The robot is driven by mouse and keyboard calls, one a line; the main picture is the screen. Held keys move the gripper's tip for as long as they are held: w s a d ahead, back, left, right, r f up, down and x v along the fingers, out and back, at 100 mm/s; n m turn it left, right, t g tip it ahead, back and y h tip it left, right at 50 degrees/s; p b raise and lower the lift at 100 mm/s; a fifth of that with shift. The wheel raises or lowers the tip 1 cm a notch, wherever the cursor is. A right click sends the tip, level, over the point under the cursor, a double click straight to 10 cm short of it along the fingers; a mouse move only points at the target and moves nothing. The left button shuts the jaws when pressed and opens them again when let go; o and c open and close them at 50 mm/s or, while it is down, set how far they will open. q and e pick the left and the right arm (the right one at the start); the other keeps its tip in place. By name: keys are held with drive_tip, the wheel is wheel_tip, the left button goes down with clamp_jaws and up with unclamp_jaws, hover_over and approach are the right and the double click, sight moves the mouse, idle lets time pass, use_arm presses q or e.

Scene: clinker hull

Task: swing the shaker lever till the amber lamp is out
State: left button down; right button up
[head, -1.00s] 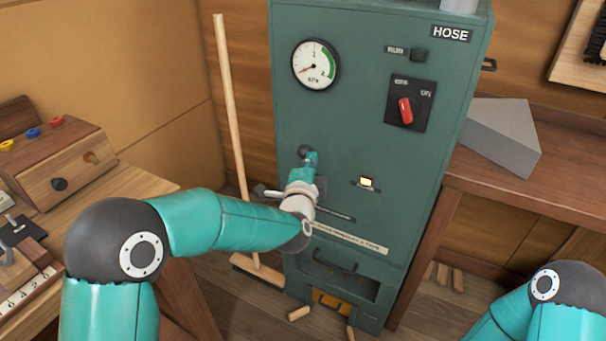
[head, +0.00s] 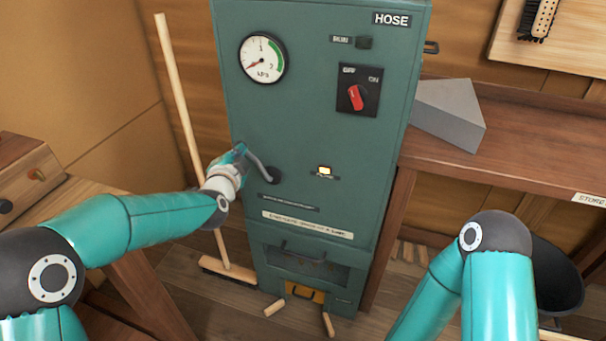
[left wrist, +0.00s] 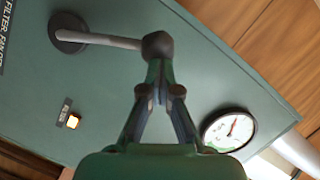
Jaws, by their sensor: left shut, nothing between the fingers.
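The shaker lever (head: 257,163) is a bent grey arm on a dark round hub on the front of the green cabinet (head: 300,115). It leans up and left in the head view. In the left wrist view the lever (left wrist: 110,41) ends in a dark ball knob (left wrist: 157,45). My left gripper (head: 241,152) is at the knob end. Its fingers (left wrist: 158,75) are shut and empty, tips right against or just short of the knob; I cannot tell which. The amber lamp (head: 324,170) glows; it is also lit in the left wrist view (left wrist: 73,122). My right gripper is out of view.
A broom (head: 190,140) leans left of the cabinet. A red switch (head: 356,97) and a gauge (head: 262,58), needle low, are above the lever. A grey wedge block (head: 448,112) lies on the right bench (head: 500,160). Wooden pegs lie on the floor.

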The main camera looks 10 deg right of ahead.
use_arm(q)
drive_tip(key=shift+w+r, duration=0.1)
drive_tip(key=shift+r, duration=0.2)
drive_tip(key=d+r+p+v, duration=0.1)
drive_tip(key=d+v, duration=0.1)
drive_tip(key=v, duration=1)
drive_tip(key=shift+s+r, duration=0.2)
drive_tip(key=shift+s, duration=0.3)
drive_tip(key=shift+d, duration=0.1)
